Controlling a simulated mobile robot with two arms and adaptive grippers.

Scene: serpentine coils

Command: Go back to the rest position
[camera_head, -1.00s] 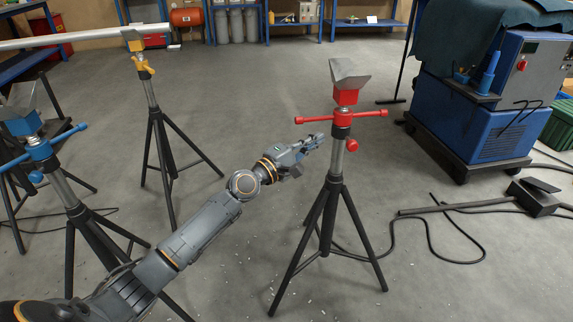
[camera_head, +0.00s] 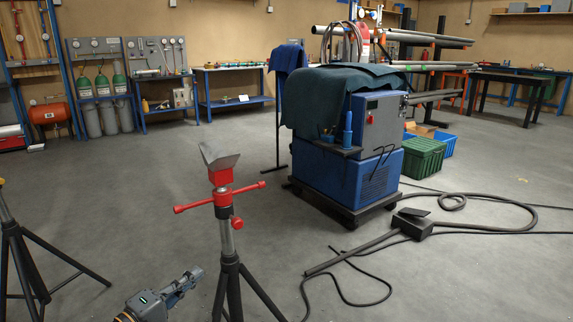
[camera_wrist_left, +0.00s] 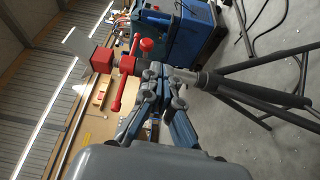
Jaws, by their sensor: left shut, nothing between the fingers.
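My left gripper (camera_head: 188,280) shows at the bottom of the head view, just left of a red-topped tripod stand (camera_head: 228,240). It is shut and empty. In the left wrist view the fingers of my left gripper (camera_wrist_left: 160,82) come together in front of the same red-topped stand (camera_wrist_left: 128,65), whose pole passes close behind the fingertips. I cannot tell whether they touch. The stand is upright in the head view. My right gripper is not in view.
A blue machine (camera_head: 345,150) under a dark cloth stands on a wheeled base behind the stand. Black cables and a foot pedal (camera_head: 412,224) lie on the floor at right. Another tripod (camera_head: 22,255) stands at the left edge. The floor at centre left is clear.

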